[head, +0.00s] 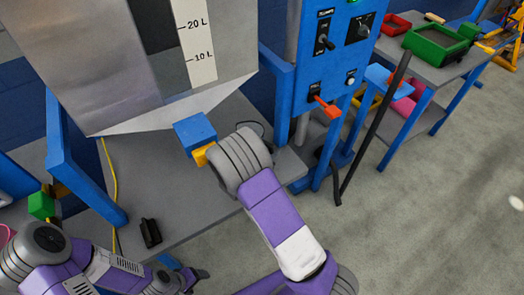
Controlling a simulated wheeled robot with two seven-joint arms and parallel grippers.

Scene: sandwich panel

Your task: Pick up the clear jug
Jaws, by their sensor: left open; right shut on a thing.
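I cannot make out the clear jug. My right gripper (240,160) is below the large metal hopper, and its grey wrist hides the jaws from this view. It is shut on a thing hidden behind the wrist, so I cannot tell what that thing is. A blue block (195,130) with a yellow part (203,153) shows just left of that wrist, under the hopper. My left gripper (180,280) is low at the bottom edge, dark and partly cut off. It is open and away from the hopper.
The metal hopper (110,65) with litre marks stands over a grey shelf (195,208). A small black object (150,232) lies on the shelf. A blue control panel (338,60) with an orange-red handle (326,107) is on the right. Bare floor (430,200) lies beyond.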

